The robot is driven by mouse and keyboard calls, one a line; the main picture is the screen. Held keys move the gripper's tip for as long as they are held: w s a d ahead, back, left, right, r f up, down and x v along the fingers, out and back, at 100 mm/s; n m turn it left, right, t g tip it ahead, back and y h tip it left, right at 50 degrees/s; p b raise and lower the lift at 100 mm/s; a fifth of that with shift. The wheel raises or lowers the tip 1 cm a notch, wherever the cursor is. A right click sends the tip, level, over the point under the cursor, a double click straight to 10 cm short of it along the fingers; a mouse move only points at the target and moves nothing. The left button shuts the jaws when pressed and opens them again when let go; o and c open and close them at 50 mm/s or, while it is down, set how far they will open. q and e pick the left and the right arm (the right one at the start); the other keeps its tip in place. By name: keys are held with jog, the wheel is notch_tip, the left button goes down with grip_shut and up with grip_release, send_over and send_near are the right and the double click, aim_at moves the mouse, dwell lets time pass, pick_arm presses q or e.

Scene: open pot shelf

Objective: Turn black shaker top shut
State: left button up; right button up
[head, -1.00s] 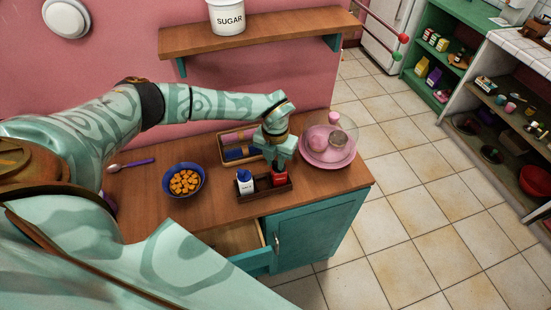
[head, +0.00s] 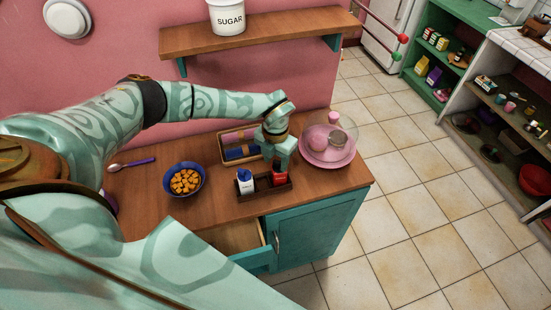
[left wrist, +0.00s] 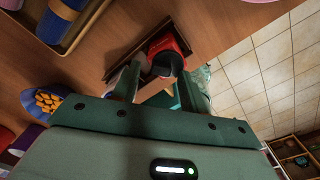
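The red shaker (head: 280,178) stands at the right end of a small dark wooden holder on the counter. In the left wrist view the red shaker (left wrist: 168,42) shows beyond my fingers, with a dark grey to black top (left wrist: 166,63) facing me. My left gripper (head: 279,163) is above the shaker and hides its top in the head view. In the left wrist view the fingers of my left gripper (left wrist: 160,75) stand apart on either side of the top. Whether they touch it I cannot tell. My right gripper is not in view.
A white bottle with a blue cap (head: 246,183) shares the holder (head: 266,190). A tray (head: 228,140) is behind it, a blue bowl (head: 170,192) to the left, and a pink plate with a glass dome (head: 327,160) to the right. An open drawer (head: 240,238) is below.

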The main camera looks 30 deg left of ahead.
aim_at(276, 163)
pick_arm(q)
notch_tip(276, 163, up, 16)
jog(key=shift+r+p, duration=0.2)
jog(key=shift+p, duration=0.15)
dwell(0.6)
